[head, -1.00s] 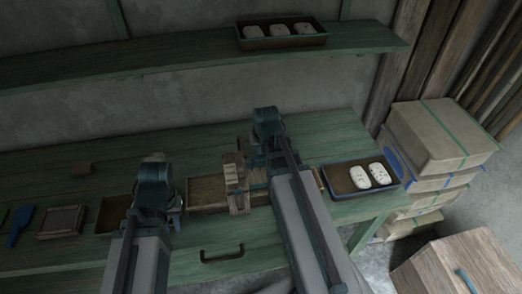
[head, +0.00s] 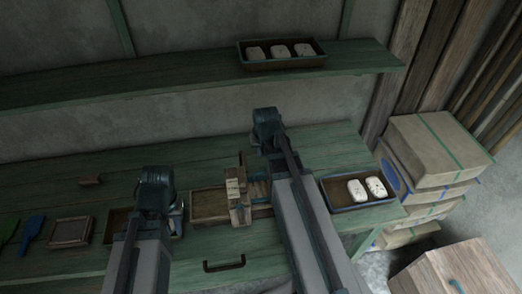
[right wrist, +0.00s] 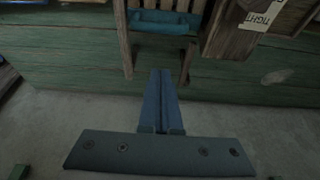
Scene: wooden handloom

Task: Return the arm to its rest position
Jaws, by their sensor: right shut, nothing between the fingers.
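My right arm reaches over the bench in the head view, and its wrist hides the jaws there. In the right wrist view my right gripper (right wrist: 162,72) is shut and empty, with its two blue fingers together, pointing toward the green bench front. My left arm's end (head: 155,192) is in the head view over the left part of the bench; its fingers are hidden behind the arm. The small wooden handloom (head: 237,197) stands on the bench between the two arms. A wooden part with a "TIGHT" label (right wrist: 264,14) shows at the top right of the right wrist view.
A dark tray with two white blocks (head: 341,201) lies right of my right arm. Another tray (head: 259,65) is on the shelf (head: 150,89). A square wooden frame (head: 70,231) and a blue tool (head: 32,228) lie at the left. Stacked boxes (head: 432,148) stand at the right.

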